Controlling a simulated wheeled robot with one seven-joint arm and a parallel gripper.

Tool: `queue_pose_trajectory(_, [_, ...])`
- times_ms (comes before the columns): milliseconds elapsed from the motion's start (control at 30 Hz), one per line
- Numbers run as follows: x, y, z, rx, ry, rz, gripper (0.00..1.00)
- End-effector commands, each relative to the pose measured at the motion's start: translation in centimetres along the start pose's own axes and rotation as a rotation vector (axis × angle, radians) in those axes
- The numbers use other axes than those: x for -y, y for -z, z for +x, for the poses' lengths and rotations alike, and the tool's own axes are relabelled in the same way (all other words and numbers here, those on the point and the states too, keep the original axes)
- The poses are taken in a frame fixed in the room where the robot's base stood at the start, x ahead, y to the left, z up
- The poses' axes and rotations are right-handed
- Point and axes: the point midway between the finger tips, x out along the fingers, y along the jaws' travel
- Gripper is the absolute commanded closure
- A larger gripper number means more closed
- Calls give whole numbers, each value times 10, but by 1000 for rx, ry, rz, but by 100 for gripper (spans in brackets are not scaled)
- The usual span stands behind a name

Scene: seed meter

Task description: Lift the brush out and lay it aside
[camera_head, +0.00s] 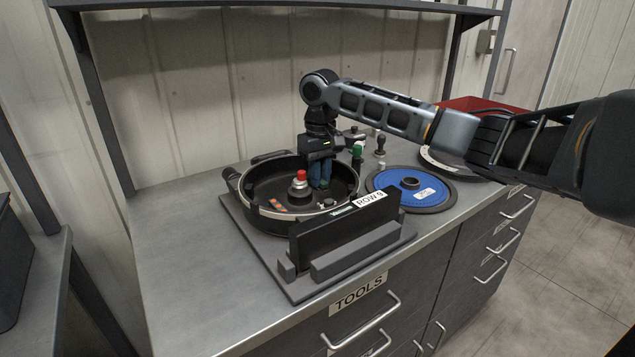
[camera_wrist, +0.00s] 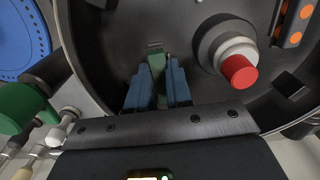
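The round black meter housing (camera_head: 258,182) lies open on a grey base on the bench. My gripper (camera_head: 319,183) points down into it, right of the red-topped hub (camera_head: 300,180). In the wrist view my gripper's blue fingers (camera_wrist: 158,84) stand on both sides of a small green piece (camera_wrist: 157,62), which looks like the brush. The fingers appear to touch it on both sides. It sits low inside the housing, against the dark floor. Its lower part is hidden; only a bit of green shows below the fingers in the head view.
A blue disc (camera_head: 393,182) lies right of the housing, close to it. Several knobbed tools, one green-topped (camera_head: 357,150), stand behind. A black block labelled ROW 9 (camera_head: 340,224) stands in front. A red bin (camera_head: 484,104) is at the back right. Bare bench (camera_head: 190,250) lies to the left.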

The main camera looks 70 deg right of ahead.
Motion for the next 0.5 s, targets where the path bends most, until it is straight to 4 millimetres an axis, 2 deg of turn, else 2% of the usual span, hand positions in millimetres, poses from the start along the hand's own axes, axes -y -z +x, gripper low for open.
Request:
queue_pose_trajectory(33, [0, 0, 0, 0, 0, 0, 86])
queue_pose_trajectory(200, [0, 0, 0, 0, 0, 0, 100])
queue_pose_trajectory(500, [0, 0, -1, 0, 0, 0, 100])
